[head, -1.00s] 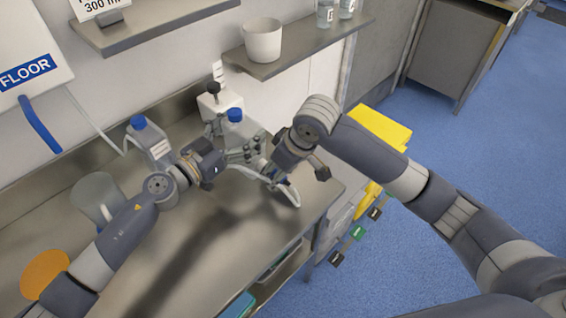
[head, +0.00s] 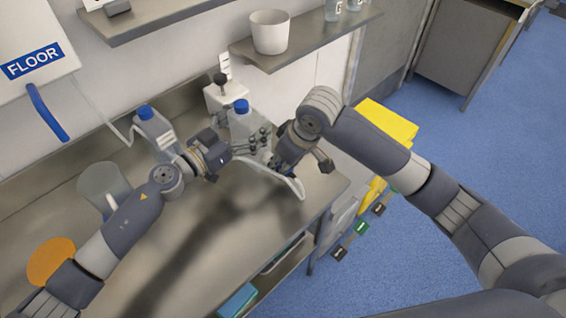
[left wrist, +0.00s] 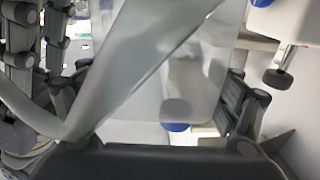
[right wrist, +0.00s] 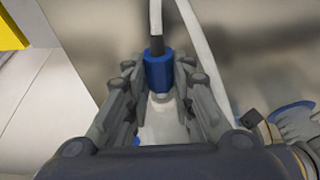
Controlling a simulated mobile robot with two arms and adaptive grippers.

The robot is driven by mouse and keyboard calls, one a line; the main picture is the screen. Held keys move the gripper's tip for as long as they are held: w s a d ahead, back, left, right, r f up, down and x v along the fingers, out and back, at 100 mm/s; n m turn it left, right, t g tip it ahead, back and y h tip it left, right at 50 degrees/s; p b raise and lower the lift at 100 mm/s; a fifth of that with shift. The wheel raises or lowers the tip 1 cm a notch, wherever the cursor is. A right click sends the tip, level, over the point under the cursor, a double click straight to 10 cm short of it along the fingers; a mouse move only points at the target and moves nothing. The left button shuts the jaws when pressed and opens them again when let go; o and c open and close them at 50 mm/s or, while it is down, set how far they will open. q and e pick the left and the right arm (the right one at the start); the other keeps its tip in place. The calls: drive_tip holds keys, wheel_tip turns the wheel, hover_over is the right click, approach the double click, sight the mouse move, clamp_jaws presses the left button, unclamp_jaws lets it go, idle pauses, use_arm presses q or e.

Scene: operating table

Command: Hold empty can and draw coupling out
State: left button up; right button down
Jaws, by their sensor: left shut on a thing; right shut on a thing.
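A pale can with a blue cap (head: 241,106) stands near the back of the steel worktop. My left gripper (head: 250,146) is shut on the can's body, coming from the left. In the left wrist view the translucent can (left wrist: 190,80) fills the space between the fingers. My right gripper (head: 272,160) is at the can's right side. In the right wrist view it is shut on a blue coupling (right wrist: 158,72) with a dark stem and a pale hose. A pale part shows just below the coupling. I cannot tell whether they are joined.
A second blue-capped can (head: 155,132) stands left, behind my left wrist. A clear jug (head: 103,185) and an orange disc (head: 50,260) lie further left. A shelf with a white tub (head: 270,32) hangs above. The worktop's front middle is clear.

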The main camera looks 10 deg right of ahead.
sight(293, 176)
drive_tip(key=shift+r, duration=0.1)
drive_tip(key=shift+s+d, duration=0.25)
drive_tip(key=shift+s, duration=0.05)
idle(0.7)
drive_tip(key=shift+s+d, duration=0.15)
drive_tip(key=shift+s, duration=0.05)
idle(0.4)
drive_tip(key=shift+s+d, duration=0.25)
drive_tip(key=shift+s, duration=0.1)
idle(0.4)
drive_tip(key=shift+s+d, duration=0.3)
drive_tip(key=shift+s+d, duration=0.3)
drive_tip(key=shift+s, duration=0.1)
drive_tip(key=shift+s+d, duration=0.4)
drive_tip(key=shift+s, duration=0.05)
idle(0.3)
drive_tip(key=shift+r, duration=0.1)
